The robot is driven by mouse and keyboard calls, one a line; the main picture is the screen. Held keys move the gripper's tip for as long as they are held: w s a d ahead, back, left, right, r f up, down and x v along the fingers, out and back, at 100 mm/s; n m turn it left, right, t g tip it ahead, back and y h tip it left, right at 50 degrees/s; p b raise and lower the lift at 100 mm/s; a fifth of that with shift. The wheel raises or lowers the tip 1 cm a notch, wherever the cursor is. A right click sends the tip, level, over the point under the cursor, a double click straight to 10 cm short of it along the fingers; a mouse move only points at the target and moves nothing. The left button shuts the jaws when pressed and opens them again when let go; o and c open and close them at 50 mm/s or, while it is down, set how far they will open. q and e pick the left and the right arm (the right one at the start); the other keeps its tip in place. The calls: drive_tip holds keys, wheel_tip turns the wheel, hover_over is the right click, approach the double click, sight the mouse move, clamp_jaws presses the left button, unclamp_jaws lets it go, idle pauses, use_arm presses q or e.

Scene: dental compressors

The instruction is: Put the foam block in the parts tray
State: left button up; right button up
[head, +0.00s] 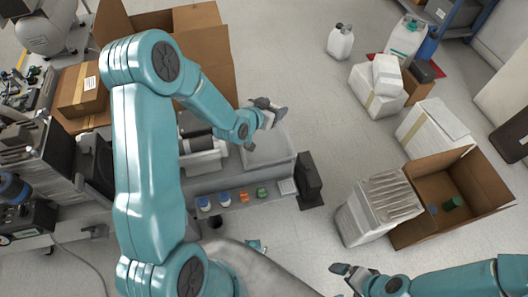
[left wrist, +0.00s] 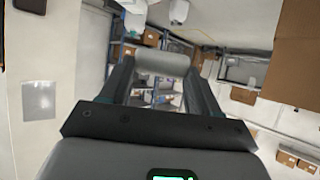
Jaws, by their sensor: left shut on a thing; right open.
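My left gripper (head: 268,112) is raised above the grey bench in the head view. In the left wrist view a pale grey, rounded block (left wrist: 162,63) sits between the fingertips, and the gripper is shut on it; it looks like the foam block. In the head view the fingers mostly hide it. A shallow light grey tray (head: 270,150), which looks like the parts tray, sits on the bench just below the gripper, apart from it. My right gripper (head: 350,274) is open and empty at the bottom, over the floor.
Small blue, orange and green parts (head: 224,199) line the bench's front edge. A dark block (head: 308,180) stands at its right end. An open cardboard box (head: 455,190) and a white ribbed stack (head: 378,208) are on the floor at right. The floor between is clear.

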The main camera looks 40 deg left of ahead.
use_arm(q)
drive_tip(key=b, duration=0.2)
hover_over(263, 150)
wheel_tip(263, 150, down, 5)
wheel_tip(263, 150, down, 13)
drive_tip(key=shift+s+b, duration=0.1)
drive_tip(key=shift+b, duration=1.05)
wheel_tip(263, 150, down, 5)
drive_tip(key=shift+f+b, duration=0.2)
drive_tip(key=shift+b, duration=0.45)
drive_tip(key=shift+r, duration=0.1)
use_arm(e)
wheel_tip(263, 150, down, 7)
drive_tip(key=shift+f, duration=0.15)
use_arm(q)
drive_tip(key=shift+f, duration=0.25)
drive_tip(key=o, duration=0.7)
drive_tip(key=shift+r, duration=0.1)
